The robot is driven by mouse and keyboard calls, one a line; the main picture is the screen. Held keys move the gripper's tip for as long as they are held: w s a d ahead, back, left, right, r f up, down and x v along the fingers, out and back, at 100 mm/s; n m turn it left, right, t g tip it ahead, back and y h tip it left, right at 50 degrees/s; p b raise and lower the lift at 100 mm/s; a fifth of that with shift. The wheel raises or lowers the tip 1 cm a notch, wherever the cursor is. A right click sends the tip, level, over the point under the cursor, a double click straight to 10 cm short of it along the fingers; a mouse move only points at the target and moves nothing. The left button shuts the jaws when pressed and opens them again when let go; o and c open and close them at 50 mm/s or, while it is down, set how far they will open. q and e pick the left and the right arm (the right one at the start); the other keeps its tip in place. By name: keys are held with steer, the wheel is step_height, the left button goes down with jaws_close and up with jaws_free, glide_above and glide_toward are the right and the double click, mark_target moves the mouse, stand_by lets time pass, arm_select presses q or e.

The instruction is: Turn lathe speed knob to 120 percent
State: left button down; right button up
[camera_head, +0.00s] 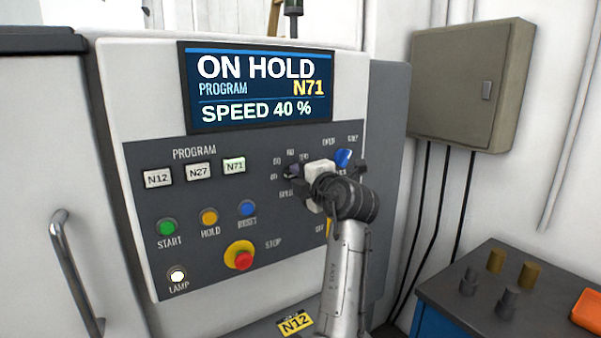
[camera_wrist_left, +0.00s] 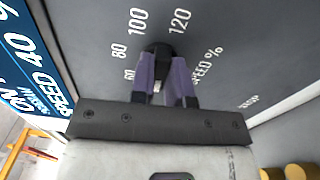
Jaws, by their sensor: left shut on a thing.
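The dark speed knob (camera_wrist_left: 159,49) sits on the grey panel, ringed by marks including 80, 100 and 120, with a SPEED % label beside it. My left gripper (camera_wrist_left: 162,70) is shut on it, one purple finger on each side. The knob's pointer is hidden. In the head view the left gripper (camera_head: 294,171) reaches the panel's right part, its wrist covering some of the dial labels. The display (camera_head: 257,87) reads ON HOLD, PROGRAM N71, SPEED 40 %. My right gripper is not in view.
A blue knob (camera_head: 344,157) is close to the right of the gripper. A red stop button (camera_head: 243,260) with yellow surround, a green start button (camera_head: 167,227) and program buttons lie left. A grey wall box (camera_head: 465,85) and a side table (camera_head: 450,292) with cylinders stand right.

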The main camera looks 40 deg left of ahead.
arm_select(q)
steer(key=shift+s+a+r+n+p, duration=0.1)
steer(key=shift+s+n+p, duration=0.05)
steer(key=shift+n+p, duration=5.3)
steer(key=shift+s+f+n+p, duration=0.1)
steer(key=shift+n+p, duration=5.15)
steer(key=shift+n, duration=0.35)
steer(key=shift+s+a+r+n+p, duration=0.1)
steer(key=shift+s+n+p, duration=0.05)
steer(key=shift+n+p, duration=5.3)
steer(key=c, duration=1.1)
jaws_free()
steer(key=shift+d, duration=0.2)
